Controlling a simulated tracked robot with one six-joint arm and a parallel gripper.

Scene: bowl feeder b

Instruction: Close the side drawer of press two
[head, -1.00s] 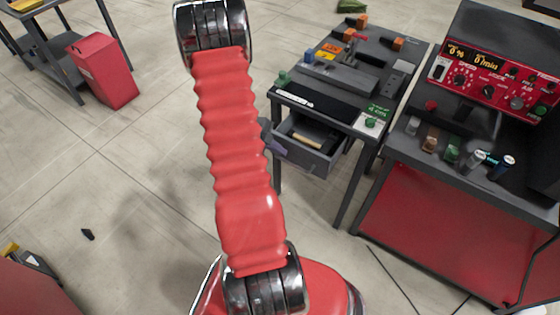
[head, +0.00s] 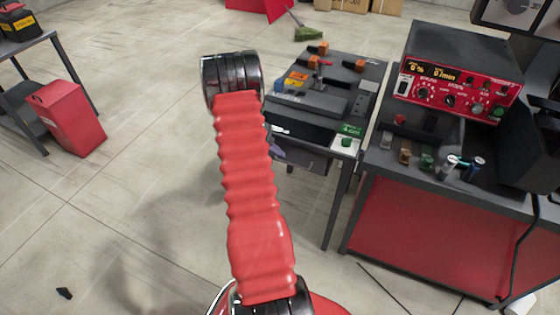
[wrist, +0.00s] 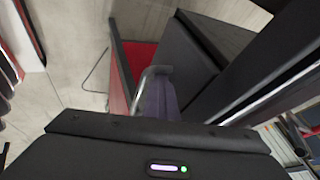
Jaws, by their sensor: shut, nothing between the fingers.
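The side drawer (head: 310,162) is a dark grey box under the top of the small grey press table (head: 318,133). Its front shows in the head view, but no open inside shows, so it looks mostly or fully pushed in; any small gap is hidden. My red arm covers part of the table's left side. My gripper (head: 279,153) shows as a small lavender part behind the arm, at the drawer's left. In the wrist view its lavender fingers (wrist: 158,95) are shut and empty, close beside a dark panel. I cannot tell whether they touch it.
A red-fronted bench (head: 435,235) with a control box (head: 460,88) stands close on the right. A red bin (head: 66,118) stands by another table at the left. The floor left of my arm is mostly clear.

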